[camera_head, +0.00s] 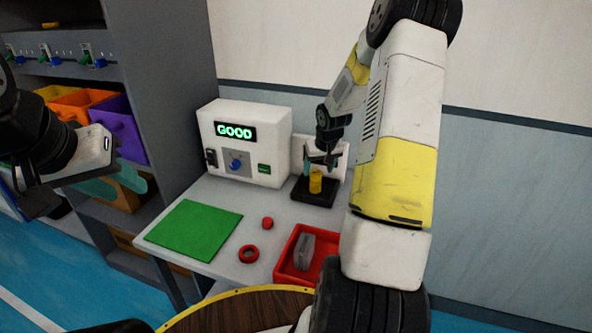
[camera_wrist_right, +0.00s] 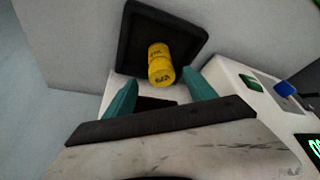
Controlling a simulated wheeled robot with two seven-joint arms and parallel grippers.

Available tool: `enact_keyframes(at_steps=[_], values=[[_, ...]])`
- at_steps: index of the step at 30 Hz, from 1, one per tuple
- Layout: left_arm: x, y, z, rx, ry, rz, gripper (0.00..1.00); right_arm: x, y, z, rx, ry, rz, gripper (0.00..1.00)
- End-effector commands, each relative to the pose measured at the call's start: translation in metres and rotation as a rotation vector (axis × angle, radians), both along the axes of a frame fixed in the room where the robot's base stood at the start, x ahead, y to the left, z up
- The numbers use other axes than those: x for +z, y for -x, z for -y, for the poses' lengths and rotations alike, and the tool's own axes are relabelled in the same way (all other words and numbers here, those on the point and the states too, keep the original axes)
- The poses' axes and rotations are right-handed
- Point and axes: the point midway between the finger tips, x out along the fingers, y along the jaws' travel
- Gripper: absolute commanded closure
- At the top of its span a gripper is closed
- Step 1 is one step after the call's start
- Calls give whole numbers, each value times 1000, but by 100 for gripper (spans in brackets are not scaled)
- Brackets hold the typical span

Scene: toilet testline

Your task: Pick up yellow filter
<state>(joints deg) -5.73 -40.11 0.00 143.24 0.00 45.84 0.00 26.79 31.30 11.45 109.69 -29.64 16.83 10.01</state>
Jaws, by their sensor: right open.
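The yellow filter (camera_head: 316,181) is a small cylinder standing on a black square pad (camera_head: 304,194) at the back right of the table. My right gripper (camera_head: 322,161) is just above it, pointing down. In the right wrist view the yellow filter (camera_wrist_right: 160,63) lies ahead of the open teal fingertips (camera_wrist_right: 160,90), roughly centred between them, with nothing held. My left gripper (camera_head: 118,180) is at the far left, away from the table; its teal fingers partly show, and its opening is unclear.
A white tester (camera_head: 245,140) reading GOOD stands left of the pad. A green mat (camera_head: 195,229), a red ring (camera_head: 248,254), a small red piece (camera_head: 267,223) and a red tray (camera_head: 283,272) holding a grey part are on the table. Shelves with coloured bins (camera_head: 118,125) stand left.

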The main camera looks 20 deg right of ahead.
Motion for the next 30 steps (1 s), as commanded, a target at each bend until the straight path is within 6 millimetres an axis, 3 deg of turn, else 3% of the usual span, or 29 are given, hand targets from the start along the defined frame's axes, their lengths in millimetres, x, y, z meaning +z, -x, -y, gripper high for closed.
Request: enact_keyframes(at_steps=[15, 24, 30], values=[[0, 0, 0, 0, 0, 0, 64, -61, -27, -2, 2, 0, -2, 35], [0, 0, 0, 0, 0, 0, 64, -65, -29, -1, 1, 0, 0, 35], [0, 0, 0, 0, 0, 0, 64, -65, -29, -1, 1, 0, 0, 75]])
